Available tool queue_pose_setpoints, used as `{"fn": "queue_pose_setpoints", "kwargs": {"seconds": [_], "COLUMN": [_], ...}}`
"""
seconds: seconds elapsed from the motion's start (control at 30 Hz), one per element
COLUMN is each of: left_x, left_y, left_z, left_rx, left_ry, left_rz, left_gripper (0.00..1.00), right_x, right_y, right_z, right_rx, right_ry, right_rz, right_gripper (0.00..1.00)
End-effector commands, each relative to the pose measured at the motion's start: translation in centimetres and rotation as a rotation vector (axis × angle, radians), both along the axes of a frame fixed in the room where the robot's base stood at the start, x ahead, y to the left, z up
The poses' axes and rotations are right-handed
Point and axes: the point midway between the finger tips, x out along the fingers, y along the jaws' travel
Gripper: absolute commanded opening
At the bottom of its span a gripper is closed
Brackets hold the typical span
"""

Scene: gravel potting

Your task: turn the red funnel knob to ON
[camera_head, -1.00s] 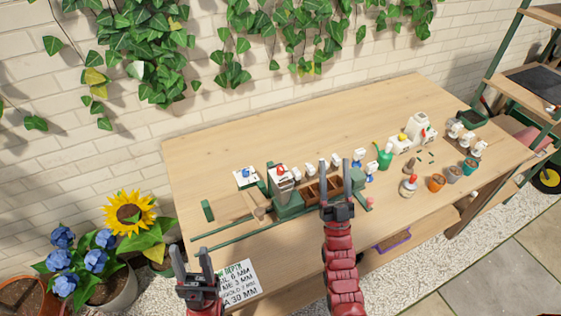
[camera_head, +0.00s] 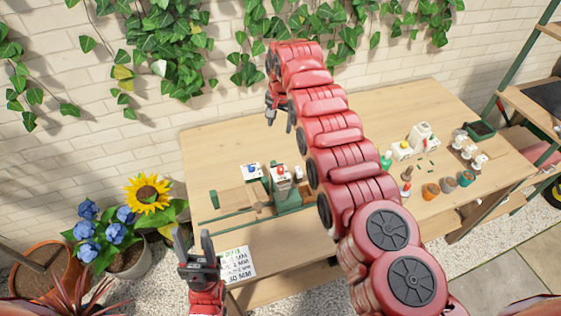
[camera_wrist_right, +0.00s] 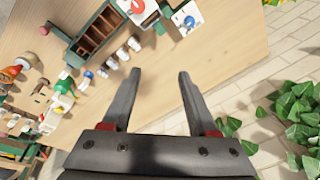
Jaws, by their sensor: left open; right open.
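The red knob (camera_head: 281,169) sits on the white top of the green funnel stand (camera_head: 288,198) on the table. My right gripper (camera_head: 280,122) is open and empty, above the back of the table and behind the stand. In the right wrist view its fingers (camera_wrist_right: 158,75) point toward the stand, with bare wood between them. My left gripper (camera_head: 192,238) is open and empty at the table's front left, apart from the knob. The knob's setting is too small to read.
A white box with a blue knob (camera_head: 251,170) stands just left of the red knob. A lettered card (camera_head: 236,264) lies at the front left. Pots (camera_head: 431,191) and bottles stand at the right. My right arm hides the table's middle. Ivy (camera_wrist_right: 290,115) hangs on the back wall.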

Motion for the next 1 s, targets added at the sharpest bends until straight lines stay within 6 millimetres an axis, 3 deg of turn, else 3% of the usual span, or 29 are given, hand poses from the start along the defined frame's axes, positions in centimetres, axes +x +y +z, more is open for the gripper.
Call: {"fn": "queue_pose_setpoints", "kwargs": {"seconds": [0.03, 0.1, 0.2, 0.3, 0.47, 0.77, 1.0], "left_x": [0.0, 0.0, 0.0, 0.0, 0.0, 0.0, 0.0], "left_y": [0.0, 0.0, 0.0, 0.0, 0.0, 0.0, 0.0], "left_z": [0.6, 0.8, 0.9, 0.6, -0.8, -5.8, -5.8], "left_rx": [0.000, 0.000, 0.000, 0.000, 0.000, 0.000, 0.000], "left_ry": [0.000, 0.000, 0.000, 0.000, 0.000, 0.000, 0.000], "left_rz": [0.000, 0.000, 0.000, 0.000, 0.000, 0.000, 0.000], "left_gripper": [0.50, 0.50, 0.50, 0.50, 0.50, 0.50, 0.50], "right_x": [-1.6, -3.7, -5.5, -6.0, -5.9, -5.8, -5.8], "right_y": [0.1, 0.0, -0.1, -0.2, -0.2, -0.1, -0.1], "right_z": [2.1, 3.6, 4.7, 4.7, 3.2, -1.7, -4.0], "right_rx": [-0.011, -0.028, -0.044, -0.048, -0.048, -0.047, -0.046], "right_ry": [0.056, 0.131, 0.194, 0.211, 0.210, 0.207, 0.204], "right_rz": [-0.008, -0.019, -0.029, -0.032, -0.032, -0.031, -0.031], "right_gripper": [0.60, 0.60, 0.60, 0.60, 0.60, 0.60, 0.60]}}
